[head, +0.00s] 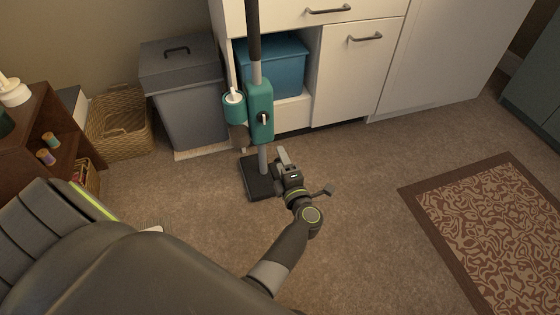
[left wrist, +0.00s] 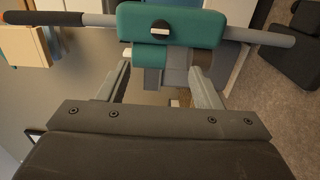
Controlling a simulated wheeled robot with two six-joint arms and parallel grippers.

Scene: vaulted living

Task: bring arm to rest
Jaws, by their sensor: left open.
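My left gripper (head: 283,157) is open, just right of the lower tube of an upright stick vacuum with a teal body (head: 260,108). The vacuum's dark floor head (head: 257,187) rests on the carpet. In the left wrist view, the two fingers of my left gripper (left wrist: 161,72) are spread apart with nothing held between them. The teal vacuum body (left wrist: 190,26) and its tube lie across the top of that view, beyond the fingertips. I cannot tell whether a fingertip touches it. My right gripper is not in view.
A white cabinet (head: 358,85) with a teal bin (head: 277,72) in its open bay stands behind the vacuum. A grey lidded bin (head: 187,105), wicker basket (head: 118,125) and brown shelf (head: 62,128) are at left. A patterned rug (head: 490,225) lies right. Carpet between is clear.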

